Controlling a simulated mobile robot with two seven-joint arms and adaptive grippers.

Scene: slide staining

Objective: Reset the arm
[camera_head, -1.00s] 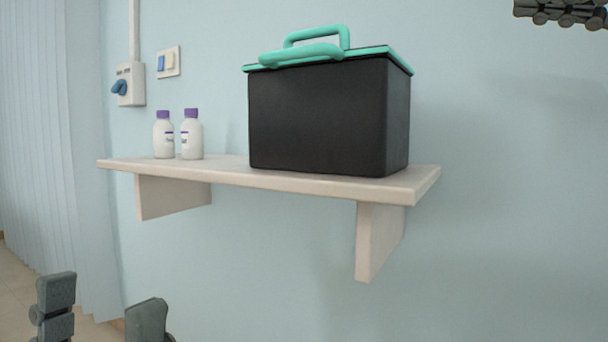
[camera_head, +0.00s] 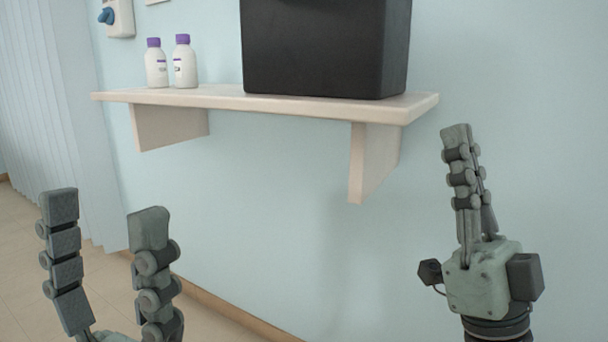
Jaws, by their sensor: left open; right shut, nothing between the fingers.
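My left gripper (camera_head: 104,215) is at the lower left, pointing up, with its two fingers wide apart and nothing between them. It is below the shelf and clear of it. My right gripper (camera_head: 457,132) is at the right, pointing up, with its fingers together and empty. It stands to the right of the shelf's right end and appears apart from it. The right wrist shows below it, at the lower right.
A pale wall shelf (camera_head: 220,97) holds a black box (camera_head: 325,48), cut off at the top, and two white bottles with purple caps (camera_head: 157,66) (camera_head: 185,64). A curtain (camera_head: 40,120) hangs at the left. Bare wall lies between the grippers below the shelf.

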